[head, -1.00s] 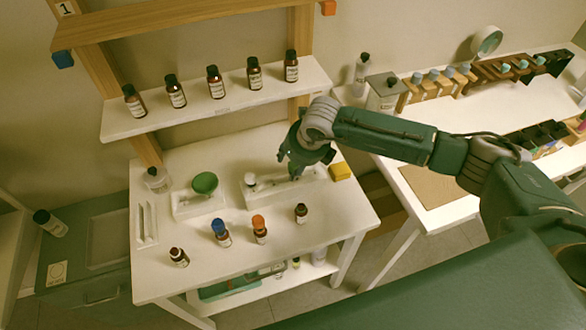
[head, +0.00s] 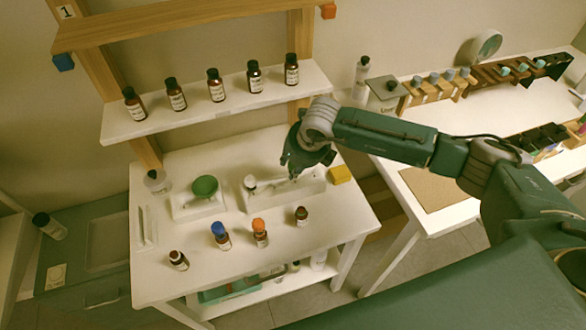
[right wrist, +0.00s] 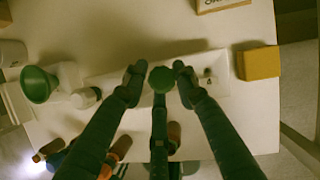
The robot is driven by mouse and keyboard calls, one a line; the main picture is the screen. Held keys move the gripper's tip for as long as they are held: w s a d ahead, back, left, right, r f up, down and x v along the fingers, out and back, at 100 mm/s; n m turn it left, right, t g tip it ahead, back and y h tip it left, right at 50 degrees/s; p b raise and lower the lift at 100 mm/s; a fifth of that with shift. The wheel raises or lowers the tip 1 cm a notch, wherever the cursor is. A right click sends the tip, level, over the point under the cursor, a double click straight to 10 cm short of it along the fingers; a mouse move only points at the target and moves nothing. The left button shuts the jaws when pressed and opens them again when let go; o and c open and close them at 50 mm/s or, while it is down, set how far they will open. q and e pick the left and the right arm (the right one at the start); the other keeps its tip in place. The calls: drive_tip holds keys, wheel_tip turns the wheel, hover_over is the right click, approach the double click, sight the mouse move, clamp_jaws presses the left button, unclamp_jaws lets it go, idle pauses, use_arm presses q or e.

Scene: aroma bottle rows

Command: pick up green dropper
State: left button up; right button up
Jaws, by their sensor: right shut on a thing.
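The green dropper (right wrist: 161,78) shows its round green bulb end-on between my right fingertips in the right wrist view. My right gripper (right wrist: 160,82) is shut on it, with one finger at each side. In the head view the right gripper (head: 291,170) hangs over the white holder (head: 312,187) on the table, and I cannot make out the dropper there. I cannot tell whether the dropper's lower end is still in the holder. My left gripper is out of view.
A green funnel (head: 204,187) stands left of the holder, and a yellow block (head: 340,174) lies at its right. Several small bottles, one blue-capped (head: 220,234) and one orange-capped (head: 260,232), stand in front. A shelf (head: 217,112) with a row of brown bottles is behind.

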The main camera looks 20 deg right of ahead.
wheel_tip(320, 180, up, 19)
drive_tip(key=b, duration=0.5)
